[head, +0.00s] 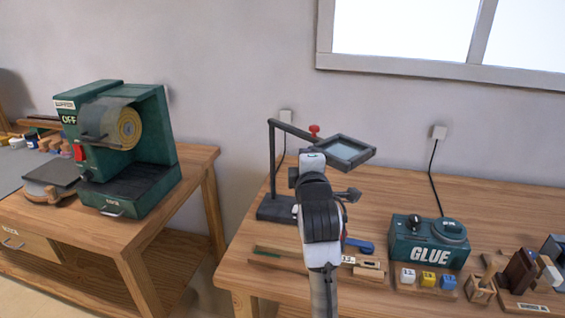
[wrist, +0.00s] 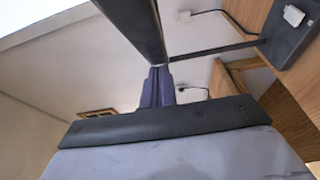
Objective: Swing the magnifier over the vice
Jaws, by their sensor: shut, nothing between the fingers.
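The magnifier is a square dark-framed lens (head: 348,151) on a jointed arm with a red knob (head: 314,130). The arm runs from an upright post (head: 272,165) on a dark base (head: 274,208) at the left of the bench. In the wrist view a dark bar (wrist: 135,28), seemingly part of the magnifier, crosses close by my gripper (wrist: 158,72). My gripper is shut and empty, its fingertips close to the bar; I cannot tell whether they touch. In the head view my arm hides the gripper. A dark grey part (head: 349,195) right of my arm may belong to the vice, mostly hidden.
A green glue box (head: 430,243) stands right on the workbench (head: 385,185), with small blocks (head: 428,279) before it and wooden holders further right. Wooden pieces and a blue-handled tool (head: 360,245) lie near my arm. A green machine (head: 120,150) stands on the left table.

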